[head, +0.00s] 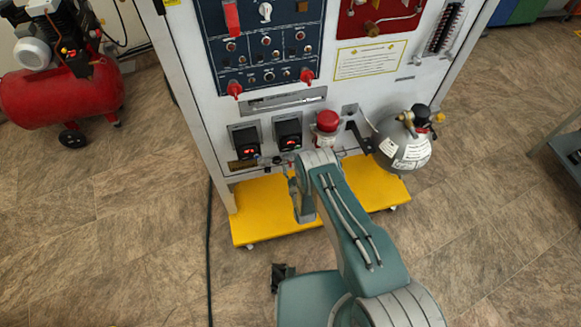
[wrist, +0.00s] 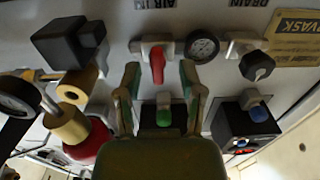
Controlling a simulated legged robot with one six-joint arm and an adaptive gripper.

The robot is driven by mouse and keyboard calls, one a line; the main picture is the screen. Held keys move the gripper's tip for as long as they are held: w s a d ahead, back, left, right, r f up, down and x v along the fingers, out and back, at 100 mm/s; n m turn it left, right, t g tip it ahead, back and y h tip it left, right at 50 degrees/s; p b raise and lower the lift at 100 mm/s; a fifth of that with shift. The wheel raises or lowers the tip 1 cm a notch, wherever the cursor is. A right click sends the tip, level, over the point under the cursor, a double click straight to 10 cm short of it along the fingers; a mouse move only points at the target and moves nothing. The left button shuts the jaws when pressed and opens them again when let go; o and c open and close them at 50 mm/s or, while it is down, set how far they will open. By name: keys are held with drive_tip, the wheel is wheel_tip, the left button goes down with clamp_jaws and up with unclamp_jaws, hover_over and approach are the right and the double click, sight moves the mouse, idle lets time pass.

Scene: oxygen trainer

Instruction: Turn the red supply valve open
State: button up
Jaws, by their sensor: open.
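The red supply valve has a red lever handle (wrist: 157,64) on a pale mount on the panel, seen in the wrist view at the upper middle. My gripper (wrist: 159,78) is open, with one finger on each side of the red lever in the picture. I cannot tell whether the fingertips reach around it or stop short, and no contact shows. In the head view my arm reaches to the lower front of the white panel (head: 215,120). My own arm largely hides the gripper there, and I cannot make out the lever.
A round gauge (wrist: 202,47) and a black knob (wrist: 257,66) sit right of the lever. A green button (wrist: 163,116) shows between the fingers. A black block (wrist: 66,44) juts out at left. A grey tank (head: 405,148) hangs right of my arm, above a yellow base (head: 250,225).

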drive_tip(key=shift+d, duration=0.1)
clamp_jaws()
